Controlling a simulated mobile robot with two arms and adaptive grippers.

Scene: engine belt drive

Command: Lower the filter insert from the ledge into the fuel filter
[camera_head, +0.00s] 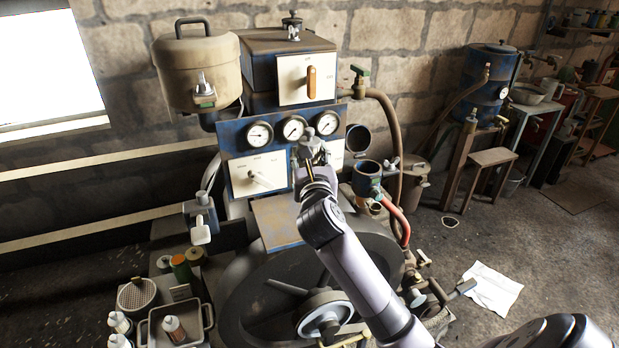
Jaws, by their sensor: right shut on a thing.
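My right gripper (311,158) reaches up in front of the blue gauge panel, at the middle of the view. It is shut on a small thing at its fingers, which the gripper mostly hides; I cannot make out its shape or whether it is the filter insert. A blue, open-topped cup (367,184), seemingly the fuel filter, stands just right of the gripper, with a red hose below it. The gripper is apart from this cup. A flat tan ledge (276,222) lies below and left of the gripper. My left gripper is not in view.
A large dark wheel (253,298) lies under my right arm. A grey tray (152,331), bottles and small green and orange cylinders (181,267) stand at lower left. A brown pipe (391,118) rises right of the panel. Open floor lies at right, with a white paper (490,288).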

